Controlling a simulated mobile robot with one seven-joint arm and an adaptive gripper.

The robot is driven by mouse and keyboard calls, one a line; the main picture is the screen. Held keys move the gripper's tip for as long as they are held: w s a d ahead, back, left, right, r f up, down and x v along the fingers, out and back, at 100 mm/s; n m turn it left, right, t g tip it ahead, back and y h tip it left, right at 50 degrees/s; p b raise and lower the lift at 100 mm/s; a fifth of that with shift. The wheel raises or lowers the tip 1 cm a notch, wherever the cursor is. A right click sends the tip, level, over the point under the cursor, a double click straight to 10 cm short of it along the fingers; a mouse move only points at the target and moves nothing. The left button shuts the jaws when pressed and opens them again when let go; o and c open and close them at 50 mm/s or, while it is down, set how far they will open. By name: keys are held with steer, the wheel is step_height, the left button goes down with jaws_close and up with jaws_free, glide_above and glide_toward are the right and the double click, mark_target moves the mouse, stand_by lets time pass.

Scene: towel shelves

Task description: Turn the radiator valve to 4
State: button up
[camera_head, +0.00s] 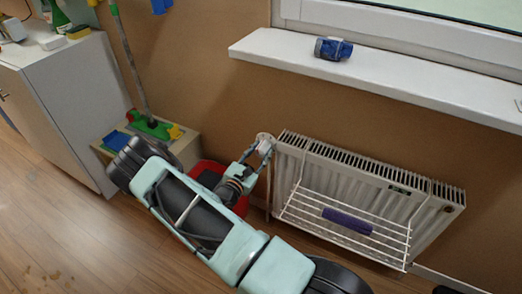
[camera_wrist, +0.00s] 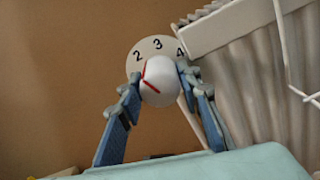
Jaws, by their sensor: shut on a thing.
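The radiator valve has a round white knob (camera_wrist: 162,82) in front of a pale dial plate (camera_wrist: 148,46) with the numbers 2, 3 and 4 showing. A red mark lies on the left part of the knob, on the side of the 2; the 4 is at upper right. My gripper (camera_wrist: 161,86) is shut on the knob, one blue-grey finger on each side. In the head view the valve (camera_head: 265,142) is at the radiator's upper left corner, and my gripper (camera_head: 258,152) reaches it from the lower left. The rest of the dial is hidden.
The white radiator (camera_head: 370,185) carries a wire rack (camera_head: 300,212) with a purple folded towel (camera_head: 347,221). A windowsill (camera_head: 400,77) with a blue roll (camera_head: 333,48) is above. A red bucket (camera_head: 207,168) stands behind my arm; a cabinet (camera_head: 75,105) is at left.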

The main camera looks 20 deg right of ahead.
steer(key=m, duration=0.4)
steer(key=shift+m+p, duration=0.3)
steer(key=m, duration=0.5)
steer(key=shift+p, duration=0.3)
steer(key=m, duration=0.9)
steer(key=shift+m, duration=0.3)
steer(key=o, duration=1.2)
steer(key=shift+c, duration=0.2)
steer(key=shift+a, duration=0.1)
